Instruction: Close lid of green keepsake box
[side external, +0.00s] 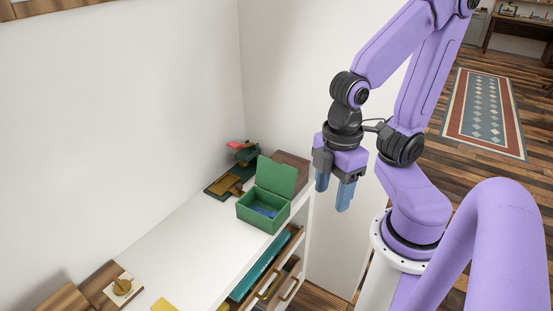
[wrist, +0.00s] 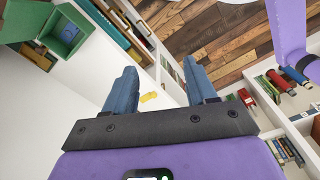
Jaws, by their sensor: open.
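The green keepsake box (side external: 263,211) stands on the white shelf top in the side view, with its lid (side external: 276,177) raised at the back. Something blue lies inside the box. In the wrist view the green box (wrist: 72,38) is at the upper left, open, with the blue thing inside and part of it cut off by the frame edge. My gripper (side external: 331,196) is open and empty, to the right of the box and apart from it, beyond the shelf's edge. In the wrist view its two blue fingers (wrist: 162,85) stand wide apart with nothing between them.
A brown box (side external: 291,160) stands just behind the lid. A dark tray-like thing (side external: 229,182) with red and green items lies left of the box. Books and drawer-like fronts (side external: 268,268) fill the shelf below. The white top (side external: 180,245) toward the near left is mostly clear.

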